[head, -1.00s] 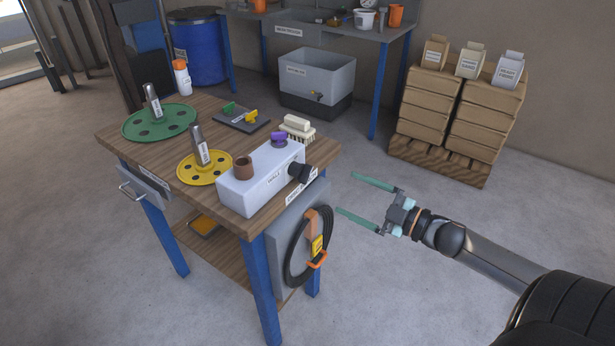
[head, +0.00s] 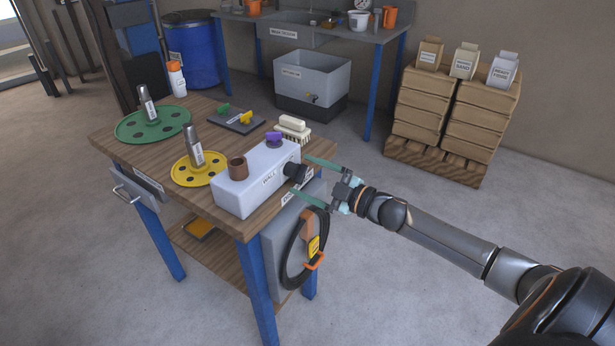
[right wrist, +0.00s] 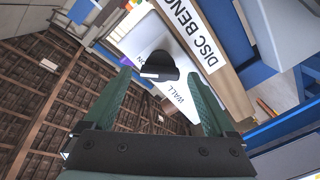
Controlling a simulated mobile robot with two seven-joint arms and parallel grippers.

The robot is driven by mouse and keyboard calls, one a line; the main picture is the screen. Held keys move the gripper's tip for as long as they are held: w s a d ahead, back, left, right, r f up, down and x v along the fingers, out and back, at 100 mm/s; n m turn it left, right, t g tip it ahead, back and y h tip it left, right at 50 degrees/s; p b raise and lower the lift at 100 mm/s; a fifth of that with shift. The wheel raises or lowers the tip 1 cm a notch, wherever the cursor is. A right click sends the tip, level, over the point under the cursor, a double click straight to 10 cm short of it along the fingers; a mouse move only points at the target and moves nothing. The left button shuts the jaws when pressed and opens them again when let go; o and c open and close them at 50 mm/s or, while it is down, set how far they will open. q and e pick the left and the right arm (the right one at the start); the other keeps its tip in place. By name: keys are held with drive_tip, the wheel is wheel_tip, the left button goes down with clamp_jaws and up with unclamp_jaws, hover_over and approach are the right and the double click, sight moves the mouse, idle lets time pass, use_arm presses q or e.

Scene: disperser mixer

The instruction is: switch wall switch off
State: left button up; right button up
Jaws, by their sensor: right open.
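The wall switch appears as a pale grey box labelled WALL (head: 240,194) on the bench's near right corner. A brown cylinder (head: 238,168) and a purple knob (head: 274,140) sit on top. My right gripper (head: 299,176) is open, its two green fingers pointing at the black knob from the right. In the right wrist view the black knob (right wrist: 157,66) shows between the fingertips; whether they touch it I cannot tell. My left gripper is not in view.
The wooden bench (head: 130,150) also bears a green disc (head: 125,127), a yellow disc (head: 184,176), a brush (head: 293,131) and a white bottle (head: 177,80). A black cable coil (head: 290,262) hangs on its side below my gripper.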

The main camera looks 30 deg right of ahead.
drive_tip(key=shift+w, duration=0.15)
drive_tip(key=c, duration=1.4)
